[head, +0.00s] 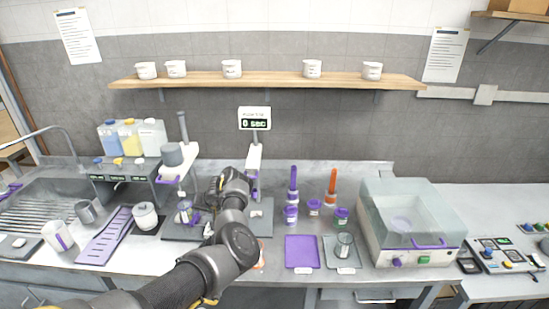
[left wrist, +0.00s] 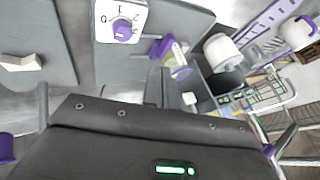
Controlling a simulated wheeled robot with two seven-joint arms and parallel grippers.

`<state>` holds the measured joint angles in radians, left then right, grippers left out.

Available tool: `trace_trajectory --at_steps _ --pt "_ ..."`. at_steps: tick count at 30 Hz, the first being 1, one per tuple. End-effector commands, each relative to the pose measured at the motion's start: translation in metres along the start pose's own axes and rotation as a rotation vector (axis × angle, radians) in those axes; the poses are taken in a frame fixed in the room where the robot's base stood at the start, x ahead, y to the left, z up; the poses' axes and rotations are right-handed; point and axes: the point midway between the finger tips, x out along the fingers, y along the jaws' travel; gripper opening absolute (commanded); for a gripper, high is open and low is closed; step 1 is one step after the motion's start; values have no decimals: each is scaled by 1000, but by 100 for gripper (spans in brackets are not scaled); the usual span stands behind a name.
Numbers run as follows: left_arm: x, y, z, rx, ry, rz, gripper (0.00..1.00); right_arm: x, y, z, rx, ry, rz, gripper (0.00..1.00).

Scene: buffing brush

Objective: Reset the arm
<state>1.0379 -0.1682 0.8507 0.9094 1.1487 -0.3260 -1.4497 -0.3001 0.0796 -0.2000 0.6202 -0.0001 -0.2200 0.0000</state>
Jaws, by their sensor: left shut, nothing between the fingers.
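My left arm comes in from the bottom of the head view and rises over the front of the bench. Its gripper (head: 214,190) is in front of the grey machine stands, partly hidden by the wrist. The left wrist view looks past the dark gripper body, and nothing is seen held; the fingertips are not clear there. My right gripper is not in view. A white dial plate (left wrist: 121,30) with a purple knob is close ahead in the left wrist view. The buffing brush cannot be made out for certain.
Two upright machines, one with a grey motor (head: 172,155) and one under a timer display (head: 254,118), stand around the gripper. A purple mat (head: 301,252), small jars and a clear-lidded box (head: 402,216) are to the right. A sink (head: 38,206) is at left.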

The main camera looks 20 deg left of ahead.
Motion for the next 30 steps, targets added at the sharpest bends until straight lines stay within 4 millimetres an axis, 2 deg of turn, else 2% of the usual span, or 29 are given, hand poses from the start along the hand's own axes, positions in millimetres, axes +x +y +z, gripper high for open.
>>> trace_trajectory --at_steps 5,9,11,14,17,20,23,24,27,30 --pt "13 -10 7 -28 20 -12 0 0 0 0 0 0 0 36" --pt "44 -43 29 -105 112 -37 0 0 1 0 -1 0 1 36" --pt "53 -58 40 -130 176 -34 0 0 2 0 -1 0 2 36" --pt "55 -71 60 -127 284 6 0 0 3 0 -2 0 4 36" --pt "42 -64 90 -76 356 88 0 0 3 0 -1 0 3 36" --pt "18 -41 133 12 380 196 0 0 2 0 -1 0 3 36" --pt "-13 -12 194 121 349 318 0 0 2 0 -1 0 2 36" --pt "-27 0 222 166 324 363 0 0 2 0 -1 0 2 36" --pt "-58 18 278 249 261 447 0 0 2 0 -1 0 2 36" --pt "-81 26 322 305 203 499 0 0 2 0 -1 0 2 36"
